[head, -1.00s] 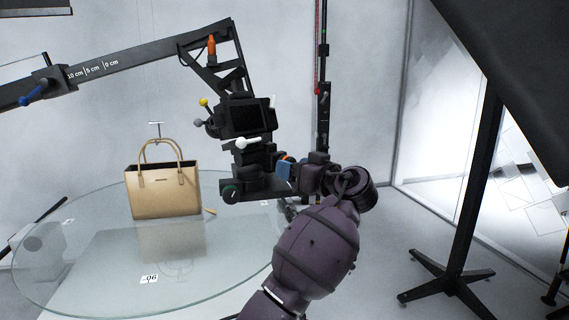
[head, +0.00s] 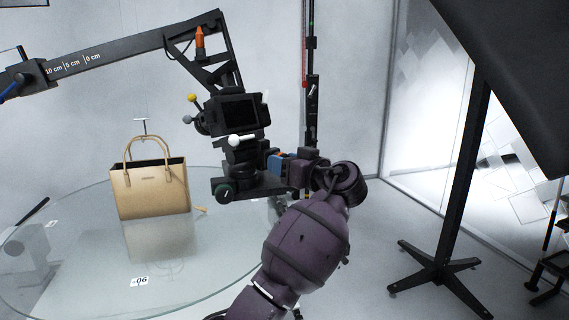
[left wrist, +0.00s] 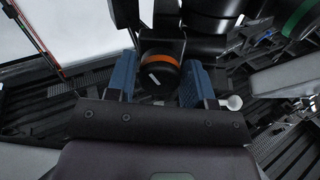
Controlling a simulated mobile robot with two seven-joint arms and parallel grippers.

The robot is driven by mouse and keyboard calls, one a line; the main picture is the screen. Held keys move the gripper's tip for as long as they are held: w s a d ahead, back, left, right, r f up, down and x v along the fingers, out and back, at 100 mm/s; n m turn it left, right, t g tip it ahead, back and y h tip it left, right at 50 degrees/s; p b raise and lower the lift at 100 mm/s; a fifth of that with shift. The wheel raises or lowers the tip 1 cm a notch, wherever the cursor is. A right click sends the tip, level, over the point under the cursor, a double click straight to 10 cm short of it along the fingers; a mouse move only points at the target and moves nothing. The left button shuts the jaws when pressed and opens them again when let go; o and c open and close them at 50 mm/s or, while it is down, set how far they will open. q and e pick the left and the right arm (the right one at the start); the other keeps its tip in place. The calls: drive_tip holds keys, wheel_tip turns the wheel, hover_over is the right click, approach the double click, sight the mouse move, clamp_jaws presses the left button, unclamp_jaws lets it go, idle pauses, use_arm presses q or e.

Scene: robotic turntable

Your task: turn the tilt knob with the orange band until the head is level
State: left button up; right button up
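The black tilt knob with the orange band (left wrist: 160,68) sits between my left gripper's two blue fingers in the left wrist view. A white mark on its face is slanted. My left gripper (left wrist: 160,82) has a finger close along each side of the knob; whether they press on it is hard to tell. In the head view, my left gripper (head: 279,162) is at the right side of the camera head (head: 238,113), and its near finger hides part of the knob. The head carries a dark screen and looks slightly tilted. My right gripper is out of view.
A tan handbag (head: 150,189) stands on the glass turntable (head: 75,285). The head hangs from a black boom arm (head: 120,57). A black stand (head: 463,190) is on the right.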

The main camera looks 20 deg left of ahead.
use_arm(q)
drive_tip(key=c, duration=0.5)
drive_tip(key=shift+c, duration=0.2)
drive_tip(key=shift+m, duration=0.4)
